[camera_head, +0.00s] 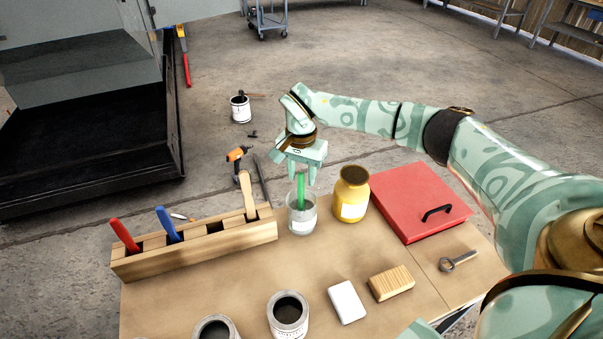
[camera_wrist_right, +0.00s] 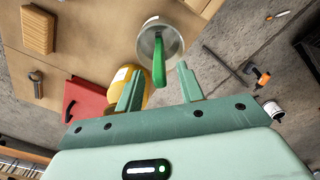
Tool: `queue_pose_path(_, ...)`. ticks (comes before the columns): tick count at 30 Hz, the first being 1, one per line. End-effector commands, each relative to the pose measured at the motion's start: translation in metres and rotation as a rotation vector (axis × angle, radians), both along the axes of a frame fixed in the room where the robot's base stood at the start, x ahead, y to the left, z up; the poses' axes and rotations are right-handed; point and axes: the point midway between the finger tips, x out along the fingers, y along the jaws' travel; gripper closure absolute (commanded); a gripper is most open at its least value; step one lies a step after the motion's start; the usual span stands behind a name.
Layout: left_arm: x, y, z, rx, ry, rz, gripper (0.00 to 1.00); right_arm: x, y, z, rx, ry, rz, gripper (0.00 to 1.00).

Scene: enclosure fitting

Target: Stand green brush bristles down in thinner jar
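The green brush (camera_head: 301,188) stands in the clear glass thinner jar (camera_head: 302,218), handle up, its lower end inside the jar. The bristles are not clearly visible. In the right wrist view the green handle (camera_wrist_right: 159,62) leans against the rim of the jar (camera_wrist_right: 172,38). My right gripper (camera_head: 302,176) is just above the jar, its fingers pointing down and apart. In the wrist view the right gripper (camera_wrist_right: 159,72) shows open, with the handle end between the fingertips and a gap on each side. My left gripper is not in view.
A yellow jar (camera_head: 352,190) stands close right of the thinner jar. A red case (camera_head: 415,200) lies beyond it. A wooden rack (camera_head: 195,243) with red, blue and wooden handles is on the left. Open cans (camera_head: 287,314), a white block (camera_head: 346,302) and a wooden block (camera_head: 391,283) are in front.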

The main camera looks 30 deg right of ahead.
Motion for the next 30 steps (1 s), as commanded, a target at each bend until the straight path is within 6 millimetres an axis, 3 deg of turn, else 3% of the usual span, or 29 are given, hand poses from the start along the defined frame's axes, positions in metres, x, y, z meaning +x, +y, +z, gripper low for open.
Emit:
queue_pose_path(5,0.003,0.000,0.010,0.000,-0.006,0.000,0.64,0.001,-0.001,0.033,-0.001,-0.008,-0.001,0.62)
queue_pose_path(12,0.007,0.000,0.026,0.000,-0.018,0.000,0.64,0.000,0.000,0.101,-0.001,-0.008,-0.001,0.62)
queue_pose_path(18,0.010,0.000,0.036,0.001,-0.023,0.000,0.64,0.000,0.001,0.143,-0.001,-0.005,0.000,0.62)
queue_pose_path(24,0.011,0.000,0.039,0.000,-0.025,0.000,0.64,-0.001,0.002,0.159,0.001,-0.001,0.000,0.62)
queue_pose_path(30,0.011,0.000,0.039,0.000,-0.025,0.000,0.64,-0.001,0.002,0.161,0.001,-0.001,0.000,0.62)
